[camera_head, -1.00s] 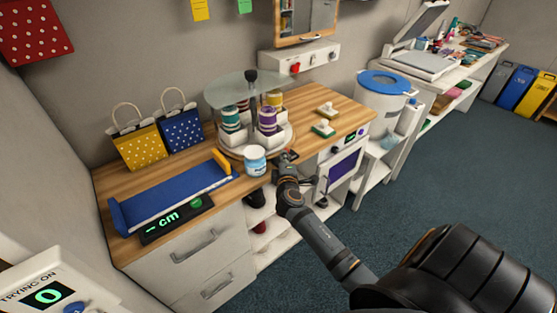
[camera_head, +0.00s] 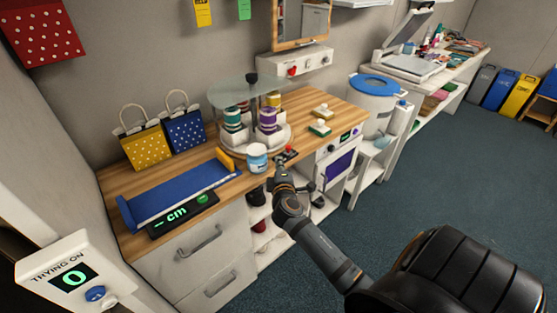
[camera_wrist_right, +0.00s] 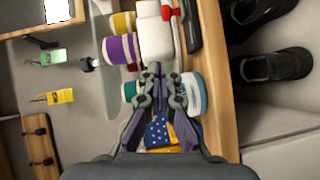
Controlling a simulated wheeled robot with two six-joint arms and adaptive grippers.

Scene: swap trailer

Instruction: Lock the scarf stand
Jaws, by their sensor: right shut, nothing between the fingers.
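The scarf stand (camera_head: 243,143) is a round white carousel on the wooden counter, with coloured rolls under a clear disc and a black knob on top. A small red-topped part (camera_head: 291,148) sits at the right front of its base; red also shows in the right wrist view (camera_wrist_right: 167,13). My right gripper (camera_head: 281,167) is shut and empty at the counter's front edge, just in front of the base and right of a white-and-blue jar (camera_head: 257,158). In the wrist view its fingertips (camera_wrist_right: 160,72) point toward the stand's rolls. My left gripper is out of view.
A blue measuring tray (camera_head: 180,193) with a "cm" display lies left on the counter. Yellow (camera_head: 145,148) and blue (camera_head: 185,132) gift bags stand behind it. Stamp-like blocks (camera_head: 320,128) lie right of the stand. Shoes (camera_wrist_right: 265,65) sit on shelves below.

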